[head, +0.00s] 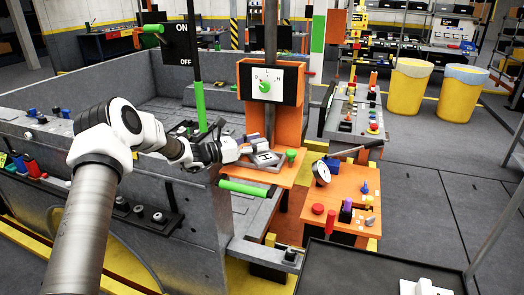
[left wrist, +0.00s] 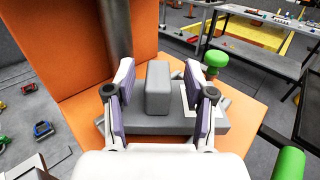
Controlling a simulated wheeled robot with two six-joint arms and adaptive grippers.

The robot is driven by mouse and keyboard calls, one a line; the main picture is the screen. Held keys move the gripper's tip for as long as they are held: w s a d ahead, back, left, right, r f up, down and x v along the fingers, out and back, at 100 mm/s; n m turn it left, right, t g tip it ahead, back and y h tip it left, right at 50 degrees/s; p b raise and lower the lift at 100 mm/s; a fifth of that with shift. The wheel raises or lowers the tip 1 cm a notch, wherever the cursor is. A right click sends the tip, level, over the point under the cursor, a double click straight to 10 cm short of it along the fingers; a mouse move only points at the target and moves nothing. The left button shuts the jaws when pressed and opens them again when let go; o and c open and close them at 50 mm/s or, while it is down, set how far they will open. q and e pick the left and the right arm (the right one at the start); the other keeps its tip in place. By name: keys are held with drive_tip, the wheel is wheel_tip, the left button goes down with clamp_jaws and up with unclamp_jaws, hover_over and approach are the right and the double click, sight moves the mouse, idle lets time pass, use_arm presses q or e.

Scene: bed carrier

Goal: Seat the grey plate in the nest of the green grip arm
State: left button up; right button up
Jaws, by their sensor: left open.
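The grey plate (head: 262,163) lies on an orange shelf (head: 284,177). In the left wrist view the plate (left wrist: 140,124) carries an upright grey block (left wrist: 157,90) and a white square patch. My left gripper (head: 240,151) is over the plate; in the left wrist view its fingers (left wrist: 157,100) stand open on either side of the block, with gaps showing. A green bar grip (head: 243,187) lies below the shelf's front left; a green cylinder also shows at the lower right of the left wrist view (left wrist: 290,165). I cannot make out a nest. My right gripper is out of view.
A green knob (head: 291,155) stands at the plate's right. An orange table (head: 345,190) with a gauge and small coloured parts stands right. A grey-walled bed lies left; open floor is far right.

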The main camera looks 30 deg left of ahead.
use_arm(q)
drive_tip(key=shift+s+a, duration=0.15)
drive_tip(key=shift+a, duration=0.05)
drive_tip(key=shift+s+a, duration=0.1)
drive_tip(key=c, duration=0.5)
clamp_jaws()
drive_tip(key=shift+w, duration=0.2)
drive_tip(key=shift+r, duration=0.1)
